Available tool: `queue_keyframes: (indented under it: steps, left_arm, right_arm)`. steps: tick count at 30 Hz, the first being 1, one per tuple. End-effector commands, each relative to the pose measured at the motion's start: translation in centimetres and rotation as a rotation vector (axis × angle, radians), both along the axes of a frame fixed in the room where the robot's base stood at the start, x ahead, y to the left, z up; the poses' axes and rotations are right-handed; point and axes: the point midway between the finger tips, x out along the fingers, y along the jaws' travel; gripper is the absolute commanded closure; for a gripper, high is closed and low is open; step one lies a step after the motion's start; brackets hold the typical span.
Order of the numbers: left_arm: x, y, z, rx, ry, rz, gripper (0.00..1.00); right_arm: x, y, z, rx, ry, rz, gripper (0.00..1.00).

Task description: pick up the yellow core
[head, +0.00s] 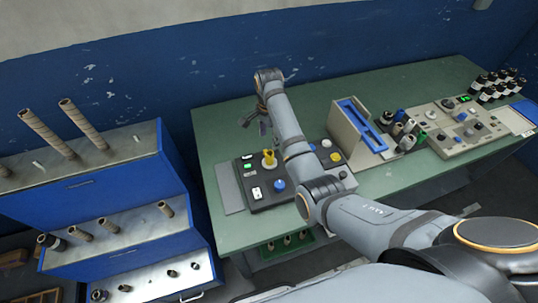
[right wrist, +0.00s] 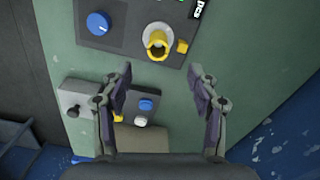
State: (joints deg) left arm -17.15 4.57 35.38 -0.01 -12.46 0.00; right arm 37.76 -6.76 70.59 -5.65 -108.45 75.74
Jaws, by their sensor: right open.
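The yellow core (head: 269,159) stands on the dark control panel (head: 262,203) on the green table, near the panel's back edge. In the right wrist view the yellow core (right wrist: 157,42) shows its hollow round end, with a small yellow block beside it. My right gripper (head: 253,122) is open and empty, above the table and behind the core in the head view. In the right wrist view the right gripper's fingers (right wrist: 161,72) are spread, and the core lies beyond their tips, between them in width, not touched. My left gripper is not in view.
A blue knob (right wrist: 98,23) sits on the panel near the core. A smaller panel with buttons (right wrist: 75,98) lies beside it. A beige box (head: 352,133) and a second control panel (head: 445,134) stand further right. A blue rack (head: 85,190) with brown tubes is at left.

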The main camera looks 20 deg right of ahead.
Motion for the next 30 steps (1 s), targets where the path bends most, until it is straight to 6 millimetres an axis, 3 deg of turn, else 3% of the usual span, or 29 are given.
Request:
queue_keyframes:
  steps: [6,14,18,21,30]
  left_arm:
    - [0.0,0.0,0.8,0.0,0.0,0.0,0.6]
    - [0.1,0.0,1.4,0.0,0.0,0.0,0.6]
    - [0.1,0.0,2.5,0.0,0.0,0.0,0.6]
    - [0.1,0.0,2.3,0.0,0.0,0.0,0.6]
    - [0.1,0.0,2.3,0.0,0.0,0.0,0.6]
  right_arm:
    - [-0.1,0.0,-3.6,0.0,0.003,0.001,0.4]
    - [-0.2,-0.1,-4.9,0.0,0.004,0.002,0.4]
    - [-0.5,-0.4,-7.2,0.0,0.005,0.002,0.4]
    - [-0.4,-0.4,-8.8,0.0,0.002,0.002,0.4]
    - [-0.4,-0.3,-9.5,0.0,0.0,0.002,0.43]
